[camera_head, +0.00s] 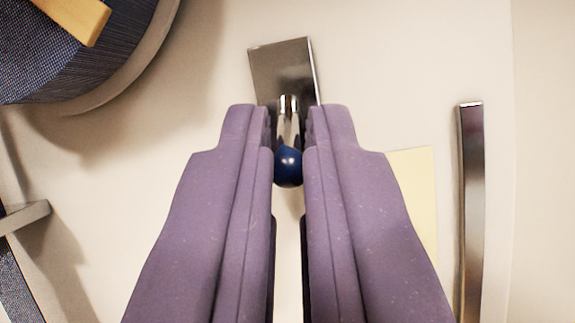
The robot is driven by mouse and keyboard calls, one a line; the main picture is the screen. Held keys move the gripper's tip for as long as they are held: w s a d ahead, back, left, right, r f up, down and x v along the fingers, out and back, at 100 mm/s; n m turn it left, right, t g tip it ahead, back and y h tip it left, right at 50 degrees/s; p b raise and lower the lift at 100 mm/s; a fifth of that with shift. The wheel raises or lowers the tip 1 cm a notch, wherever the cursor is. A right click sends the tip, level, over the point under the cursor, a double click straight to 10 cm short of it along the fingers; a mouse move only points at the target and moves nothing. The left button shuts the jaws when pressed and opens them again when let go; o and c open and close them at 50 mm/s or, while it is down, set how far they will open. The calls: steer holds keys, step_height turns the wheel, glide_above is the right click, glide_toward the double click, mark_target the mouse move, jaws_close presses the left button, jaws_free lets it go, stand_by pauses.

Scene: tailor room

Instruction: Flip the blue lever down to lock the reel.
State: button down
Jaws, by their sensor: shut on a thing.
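The lever's blue ball knob (288,168) sits between the two purple fingers of my gripper (288,140). Its metal shaft (289,112) runs from the knob up to a metal plate (280,65) on the pale wall. My gripper is shut on the lever, with the fingertips on both sides of the shaft and knob. The fingers hide parts of the plate's lower edge. The reel (75,50), wound with dark blue material and with a pale flange, is at the upper left, apart from my gripper.
A wooden bar (80,18) lies across the reel. A vertical metal bar (470,200) is on the right. A pale yellow sheet (415,190) lies partly behind my right finger. A grey bracket (25,217) is at the left edge. Bare wall lies around the plate.

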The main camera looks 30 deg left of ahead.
stand_by(0.3)
steer(key=c, duration=1.2)
jaws_free()
steer(key=shift+c, duration=0.2)
steer(key=p+v, duration=0.1)
steer(key=v, duration=0.7)
steer(key=shift+w, duration=0.1)
